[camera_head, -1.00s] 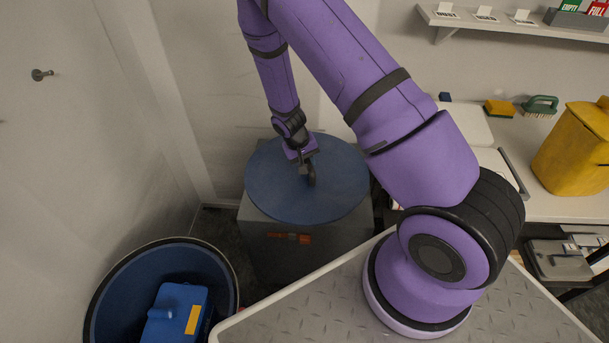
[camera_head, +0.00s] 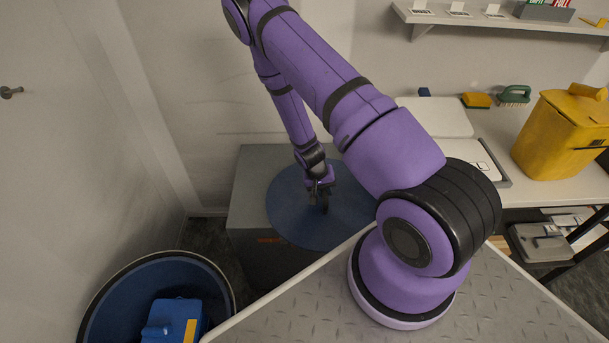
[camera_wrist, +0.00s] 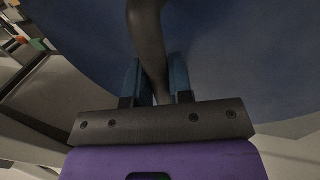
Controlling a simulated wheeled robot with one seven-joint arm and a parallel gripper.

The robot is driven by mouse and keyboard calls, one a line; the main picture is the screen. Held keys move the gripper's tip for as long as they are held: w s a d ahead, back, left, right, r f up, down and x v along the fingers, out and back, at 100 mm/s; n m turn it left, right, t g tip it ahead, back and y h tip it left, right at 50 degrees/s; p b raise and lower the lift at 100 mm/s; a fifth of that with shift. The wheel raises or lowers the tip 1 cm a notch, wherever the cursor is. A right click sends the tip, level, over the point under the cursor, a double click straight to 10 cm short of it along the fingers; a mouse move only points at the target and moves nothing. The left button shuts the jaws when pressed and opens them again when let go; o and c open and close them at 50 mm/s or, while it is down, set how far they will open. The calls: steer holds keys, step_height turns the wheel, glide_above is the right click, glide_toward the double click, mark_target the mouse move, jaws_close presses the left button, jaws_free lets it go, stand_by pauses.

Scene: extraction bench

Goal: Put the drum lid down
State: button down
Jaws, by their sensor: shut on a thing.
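The drum lid (camera_head: 290,212) is a flat blue disc with a dark handle in its middle. My gripper (camera_head: 322,192) is shut on that handle. In the wrist view the blue fingertips of my gripper (camera_wrist: 155,82) stand on either side of the dark curved handle (camera_wrist: 146,35), with the blue lid (camera_wrist: 225,45) filling the background. The lid overlaps the top of a grey box (camera_head: 258,165) and reaches past its front. Whether the lid touches the box top cannot be told. My arm hides part of the lid's right side.
The open drum (camera_head: 108,290) stands at lower left with a blue, yellow-labelled object (camera_head: 172,320) inside. A worktop at right holds a yellow bin (camera_head: 555,140), a sponge (camera_head: 476,100) and a brush (camera_head: 514,95). The box top's left part is clear.

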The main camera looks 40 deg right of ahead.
steer(key=w+d, duration=0.1)
steer(key=w, duration=0.3)
steer(key=w+d, duration=0.1)
steer(key=w, duration=0.3)
steer(key=w+d+f, duration=0.1)
steer(key=w, duration=0.3)
steer(key=shift+w+d, duration=0.35)
steer(key=shift+w+f, duration=0.1)
steer(key=shift+f, duration=1.7)
steer(key=shift+f, duration=0.1)
steer(key=c, duration=1.4)
jaws_free()
steer(key=o, duration=0.4)
